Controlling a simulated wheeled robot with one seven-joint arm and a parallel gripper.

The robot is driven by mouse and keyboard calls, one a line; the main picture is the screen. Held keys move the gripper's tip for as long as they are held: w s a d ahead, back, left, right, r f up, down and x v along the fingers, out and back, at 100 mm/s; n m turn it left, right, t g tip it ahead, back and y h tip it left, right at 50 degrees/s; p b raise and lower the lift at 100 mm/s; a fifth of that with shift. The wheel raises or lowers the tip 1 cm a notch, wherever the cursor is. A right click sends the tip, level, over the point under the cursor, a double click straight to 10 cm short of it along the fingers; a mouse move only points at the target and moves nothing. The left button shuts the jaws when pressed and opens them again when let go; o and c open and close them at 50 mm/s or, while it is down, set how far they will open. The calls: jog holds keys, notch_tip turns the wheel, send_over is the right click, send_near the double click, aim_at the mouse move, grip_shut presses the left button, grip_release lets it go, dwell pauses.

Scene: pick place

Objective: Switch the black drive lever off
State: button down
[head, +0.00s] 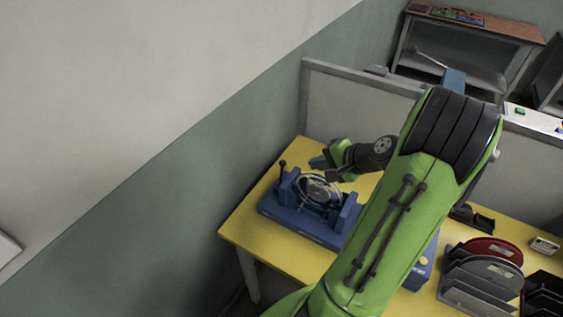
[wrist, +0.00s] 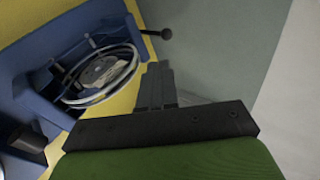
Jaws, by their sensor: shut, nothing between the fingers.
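The black lever (head: 282,167) stands up from the left end of a blue machine (head: 304,226) on the yellow table. Its round knob and short rod also show in the wrist view (wrist: 165,33), past my fingertips and to the left end of the rod is the blue body. My gripper (head: 319,163) is right of the lever, apart from it, above the machine's back side. In the wrist view my gripper's fingers (wrist: 157,72) are together with nothing between them. A pale metal wheel (head: 318,190) sits in the machine's middle.
The yellow table (head: 240,226) is bare at its left corner. A grey partition (head: 350,107) runs behind it, and a wall (head: 200,170) stands to the left. A rack with red and grey discs (head: 492,252) stands at the right, partly past my arm.

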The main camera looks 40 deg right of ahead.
jog(key=b+x, duration=0.1)
jog(key=x, duration=0.9)
